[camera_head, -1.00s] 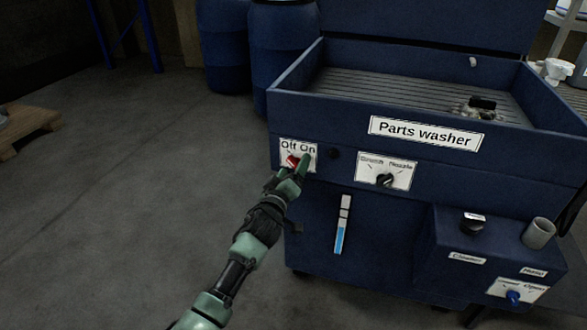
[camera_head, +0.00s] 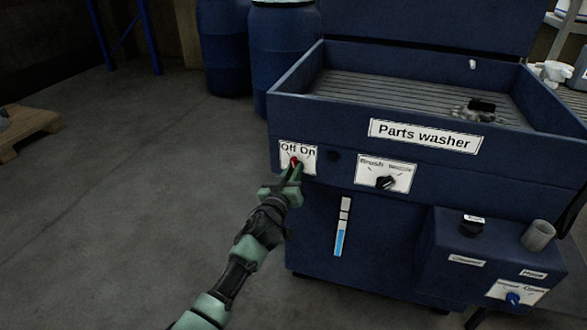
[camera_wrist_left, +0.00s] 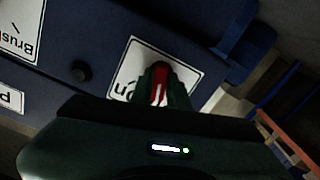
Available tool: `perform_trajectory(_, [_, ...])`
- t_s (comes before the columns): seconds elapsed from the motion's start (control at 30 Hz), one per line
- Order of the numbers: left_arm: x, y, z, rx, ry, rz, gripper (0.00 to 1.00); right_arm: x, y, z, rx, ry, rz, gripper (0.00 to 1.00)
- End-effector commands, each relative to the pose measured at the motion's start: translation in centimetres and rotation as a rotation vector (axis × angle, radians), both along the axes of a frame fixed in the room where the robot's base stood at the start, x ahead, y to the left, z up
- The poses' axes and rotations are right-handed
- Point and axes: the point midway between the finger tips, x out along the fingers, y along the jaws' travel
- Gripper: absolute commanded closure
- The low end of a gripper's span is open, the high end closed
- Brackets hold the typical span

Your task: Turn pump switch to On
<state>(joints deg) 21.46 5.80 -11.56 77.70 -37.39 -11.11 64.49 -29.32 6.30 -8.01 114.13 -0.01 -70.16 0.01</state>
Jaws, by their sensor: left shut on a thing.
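The red pump switch (camera_head: 295,161) sits on a white plate (camera_head: 311,165) marked Off and On, at the left end of the parts washer's front. My left gripper (camera_head: 294,170) is at the switch, its fingers around the red knob. In the left wrist view the red knob (camera_wrist_left: 160,84) shows between the two fingers of my left gripper (camera_wrist_left: 162,92), which is shut on it. The fingers hide part of the knob and plate. I cannot tell exactly which label the knob points to. My right gripper is not in view.
The blue parts washer (camera_head: 400,210) fills the right side. A black Brush/Nozzle knob (camera_head: 386,183) is right of the pump switch. A lower box carries a blue knob (camera_head: 513,298). Blue barrels (camera_head: 285,45) stand behind. The floor at left is clear up to a pallet (camera_head: 27,128).

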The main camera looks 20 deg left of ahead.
Motion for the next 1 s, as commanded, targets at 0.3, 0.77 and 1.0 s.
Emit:
perform_trajectory(0.3, [0.0,-0.2,-0.1,0.747,-0.023,0.000,0.98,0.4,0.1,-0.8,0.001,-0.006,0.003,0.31])
perform_trajectory(0.77, [-0.1,-0.4,-0.2,1.103,-0.034,0.001,0.78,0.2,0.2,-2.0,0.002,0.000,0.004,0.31])
perform_trajectory(1.0, [0.0,-0.4,-0.2,1.101,-0.035,0.001,0.24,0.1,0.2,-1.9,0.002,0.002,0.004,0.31])
